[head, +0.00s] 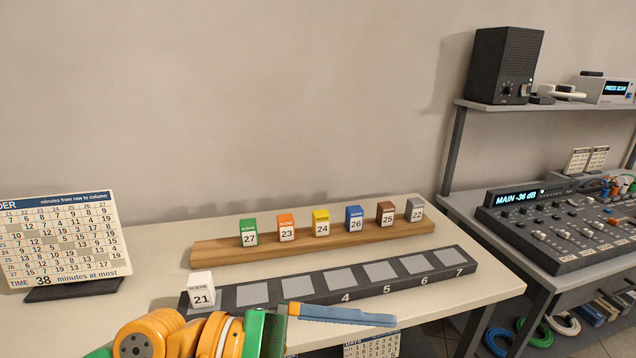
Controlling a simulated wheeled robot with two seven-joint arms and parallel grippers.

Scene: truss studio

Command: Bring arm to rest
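My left arm comes in at the bottom left, with orange and green links. Its gripper (345,315) points right, in front of the dark numbered strip (440,286). I see its blue finger part side-on, so the gap between the fingers does not show. Nothing is visibly held. A white block marked 21 (201,290) stands upright at the left end of the strip, apart from the gripper. My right gripper is out of view.
A wooden rack (215,253) behind the strip holds several coloured numbered blocks. A calendar-like board (62,240) stands at the left. A mixing console (570,225) is on the right desk, under a shelf with a black speaker (504,65). Several strip slots are empty.

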